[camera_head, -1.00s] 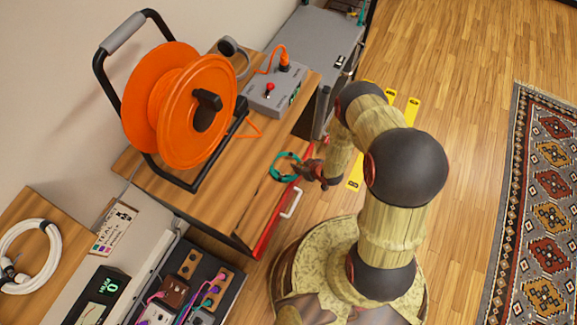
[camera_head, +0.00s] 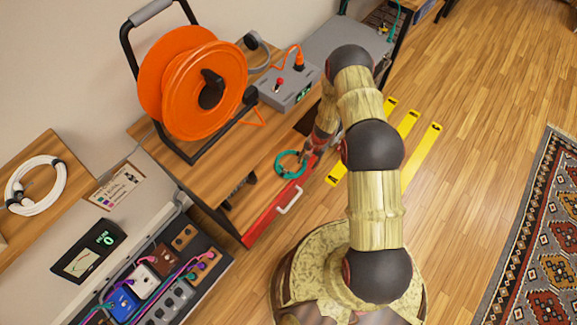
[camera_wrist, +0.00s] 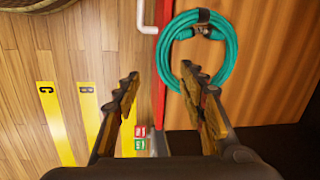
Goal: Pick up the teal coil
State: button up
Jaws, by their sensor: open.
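My gripper (camera_head: 308,154) is at the coil's right side in the head view. In the wrist view my gripper (camera_wrist: 160,82) is open and empty, its fingers spread over the red edge. The coil is ahead of and to the right of the fingers, mostly outside the gap between them. Whether the right fingertip touches it I cannot tell.
A large orange cable reel (camera_head: 195,85) and a grey control box (camera_head: 290,85) stand behind on the cabinet. A white handle (camera_head: 290,200) sticks out from the red front. Yellow lettered strips (camera_head: 422,158) lie on the floor. A white coil (camera_head: 36,183) lies at left.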

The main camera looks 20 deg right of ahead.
aim_at(303, 169)
jog(key=f+b, duration=0.1)
jog(key=f, duration=0.1)
jog(key=a+f+b, duration=0.1)
jog(key=f, duration=0.2)
jog(key=a+f+b, duration=0.1)
jog(key=f, duration=0.1)
jog(key=shift+w+f, duration=0.3)
jog(key=shift+r, duration=0.1)
jog(key=shift+c, duration=1.3)
jog(key=c, duration=0.7)
grip_shut()
